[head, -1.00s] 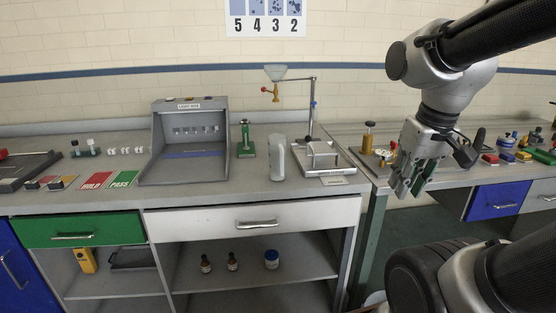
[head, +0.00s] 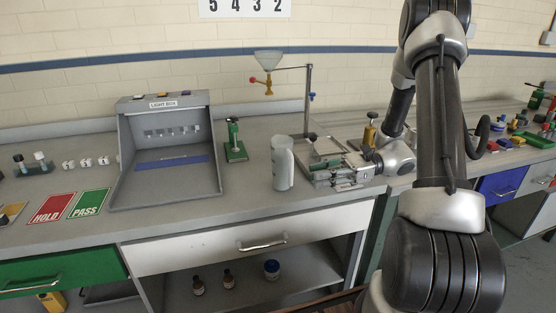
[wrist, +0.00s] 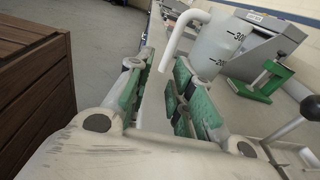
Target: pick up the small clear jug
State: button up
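The small clear jug (head: 281,165) stands upright on the grey bench, left of my gripper. In the wrist view the jug (wrist: 212,48) shows volume marks, and its looped handle (wrist: 178,38) faces my gripper. My gripper (head: 320,176) lies low and roughly level over the bench, pointing left at the jug, with a small gap between. In the wrist view my gripper (wrist: 160,72) has its green-padded fingers apart with nothing between them. The handle is just beyond the fingertips, roughly in line with the gap. I see no contact.
A stand with a funnel (head: 268,62) rises behind the jug, its tray (head: 322,148) close behind my gripper. A green device (head: 234,148) and the light box (head: 165,150) stand left of the jug.

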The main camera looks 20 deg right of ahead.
aim_at(291, 167)
jog(key=shift+w+a+r+m+t+y, duration=0.1)
jog(key=shift+w+r+m+t+y, duration=0.15)
jog(key=shift+r, duration=0.25)
jog(key=shift+w+a+r+m+t+y, duration=0.15)
jog(key=shift+w+r, duration=0.15)
jog(key=shift+r, duration=0.2)
jog(key=shift+s+a+r, duration=0.1)
jog(key=shift+r, duration=0.15)
jog(key=a, duration=0.7)
jog(key=shift+w+a+r, duration=0.15)
jog(key=shift+w+a, duration=0.05)
jog(key=shift+w, duration=0.2)
grip_shut()
